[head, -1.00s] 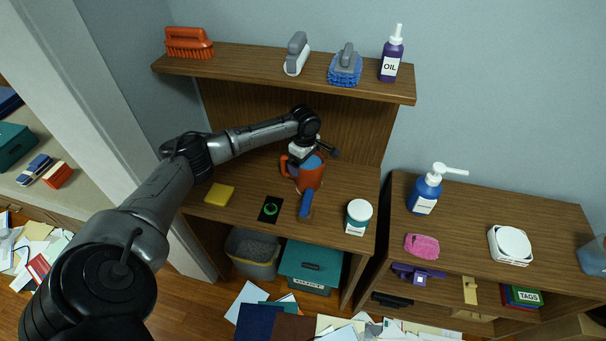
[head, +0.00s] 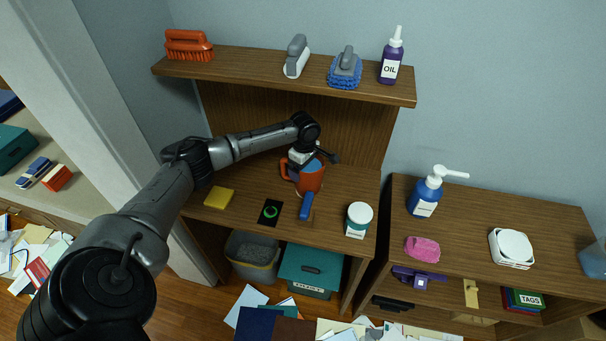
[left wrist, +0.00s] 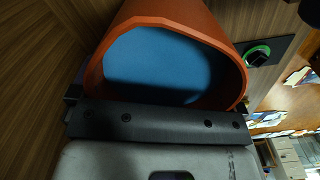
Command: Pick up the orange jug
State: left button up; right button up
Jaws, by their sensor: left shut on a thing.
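The orange jug (head: 309,181) stands at the middle of the wooden desk in the head view, with its handle to the left and blue contents inside. In the left wrist view the jug (left wrist: 222,42) fills the top, and its blue inside (left wrist: 155,65) faces the camera. My left gripper (head: 303,157) is at the jug's rim from behind and above, shut on the jug. In the left wrist view the gripper (left wrist: 158,112) lies across the near edge of the jug's mouth. The fingertips are mostly hidden. My right gripper is not in view.
A blue-handled tool (head: 306,206) stands just in front of the jug. A black pad with a green ring (head: 270,212), a yellow sponge (head: 219,197) and a white-lidded tub (head: 358,219) are nearby. A shelf (head: 290,75) with brushes and an oil bottle (head: 392,60) overhangs behind.

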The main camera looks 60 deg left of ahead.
pick_arm(q)
jog(key=shift+r, duration=0.3)
jog(key=s+a+r+p, duration=0.1)
jog(key=s+a+p, duration=0.1)
jog(key=s, duration=0.6)
jog(key=s+a+r+p, duration=0.2)
jog(key=s+a+p, duration=0.1)
jog(key=s, duration=0.5)
jog(key=shift+a, duration=0.8)
dwell(0.5)
